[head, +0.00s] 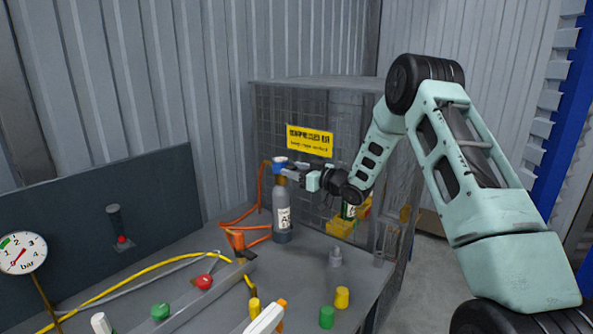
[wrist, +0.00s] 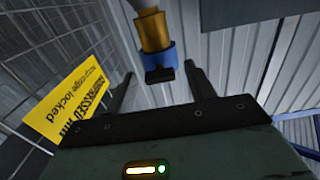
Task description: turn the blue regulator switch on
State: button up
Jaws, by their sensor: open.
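The blue regulator switch (head: 280,159) sits on top of a grey gas cylinder (head: 283,210) that stands upright on the bench. In the wrist view it is a blue collar (wrist: 150,57) with a black tab, on a brass-coloured fitting (wrist: 152,30). My gripper (head: 288,174) is beside the top of the cylinder, close to the switch. In the wrist view my gripper (wrist: 158,70) is open, with one finger on each side of the collar and tab. Both fingers look apart from it. Which way the switch is set I cannot tell.
A mesh cage (head: 310,105) with a yellow sign (head: 310,140) stands behind the cylinder. An orange hose (head: 238,217) runs left of it. On the bench (head: 210,315) are a red knob (head: 203,282), a green cap (head: 327,317) and a yellow cap (head: 342,297). A gauge (head: 22,253) is far left.

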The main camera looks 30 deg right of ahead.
jog(key=c, duration=1)
jog(key=shift+f+n+b, duration=0.2)
jog(key=shift+n+b, duration=0.1)
jog(key=shift+b, duration=0.4)
jog(key=n+b, duration=1.7)
jog(key=b, duration=0.7)
jog(key=shift+b, duration=0.4)
jog(key=shift+r+n, duration=0.15)
jog(key=shift+n, duration=0.15)
